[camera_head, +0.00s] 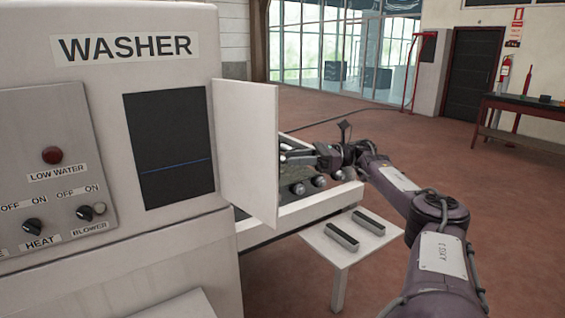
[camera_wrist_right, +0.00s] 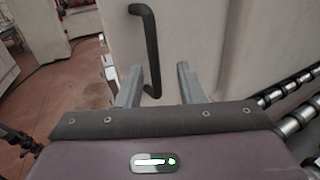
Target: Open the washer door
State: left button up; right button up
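The white washer door (camera_head: 247,150) stands out from the right edge of the washer (camera_head: 60,80) in the head view, its plain face toward me. Its black handle (camera_wrist_right: 150,48) shows in the right wrist view on a pale surface and is hidden in the head view. My right gripper (camera_head: 290,158) is just beyond the door's free edge, with its tips partly hidden. In the right wrist view the two fingers of this gripper (camera_wrist_right: 158,80) are apart, with the lower end of the handle between them. Contact cannot be told. My left gripper is out of view.
A conveyor with rollers (camera_head: 310,185) runs behind the door; rollers also show at right in the wrist view (camera_wrist_right: 290,122). A small white table (camera_head: 350,240) with two grey blocks stands beside it. A dark window (camera_head: 168,150) and knobs are on the washer's front.

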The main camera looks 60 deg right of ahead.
jog(key=shift+p+v, duration=0.45)
jog(key=shift+v, duration=0.9)
